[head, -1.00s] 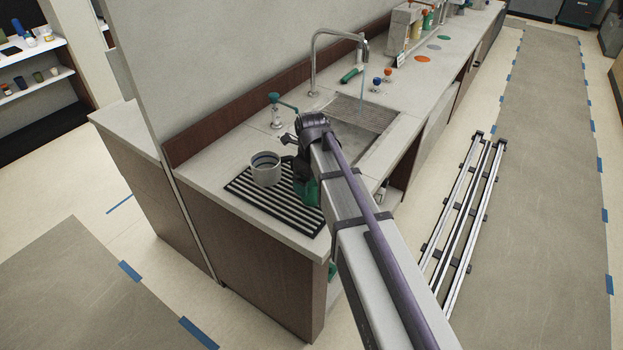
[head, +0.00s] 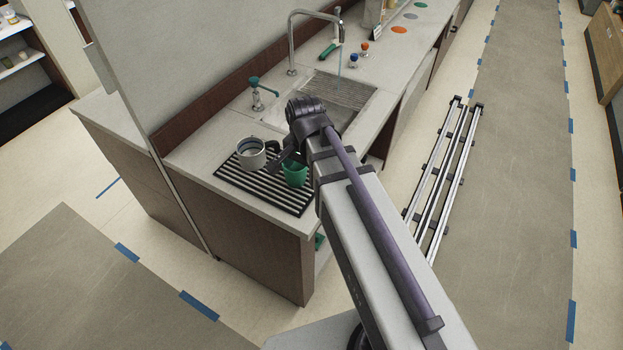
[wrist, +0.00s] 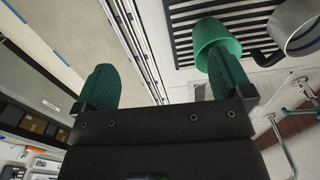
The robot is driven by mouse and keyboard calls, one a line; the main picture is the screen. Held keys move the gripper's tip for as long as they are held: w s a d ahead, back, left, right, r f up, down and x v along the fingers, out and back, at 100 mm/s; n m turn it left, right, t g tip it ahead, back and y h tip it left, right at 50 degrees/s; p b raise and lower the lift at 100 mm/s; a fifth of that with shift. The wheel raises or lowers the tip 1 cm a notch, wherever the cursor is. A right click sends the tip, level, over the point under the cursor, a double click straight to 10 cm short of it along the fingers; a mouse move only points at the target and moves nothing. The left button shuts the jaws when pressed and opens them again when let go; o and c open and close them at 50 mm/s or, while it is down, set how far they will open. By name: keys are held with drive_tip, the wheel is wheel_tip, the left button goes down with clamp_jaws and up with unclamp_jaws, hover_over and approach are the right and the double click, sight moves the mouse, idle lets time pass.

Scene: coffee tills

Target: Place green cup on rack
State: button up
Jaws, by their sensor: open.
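The green cup (head: 295,175) stands on the black-striped rack (head: 290,203) at the counter's near end, close to the rack's right side. It looks upright. In the wrist view the green cup (wrist: 213,38) shows beyond my right-hand finger. My gripper (wrist: 160,62) is open, with its two green fingers wide apart and nothing between them. The right-hand finger overlaps the cup's mouth in the picture; I cannot tell if it touches the cup or reaches inside. In the head view my arm partly hides the rack's right end.
A grey cup (head: 251,153) stands on the rack left of the green cup; it also shows in the wrist view (wrist: 296,25). A wall panel borders the counter's left side.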

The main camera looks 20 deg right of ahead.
drive_tip(key=s+n, duration=0.6)
drive_tip(key=n, duration=0.4)
drive_tip(key=shift+f+b, duration=0.4)
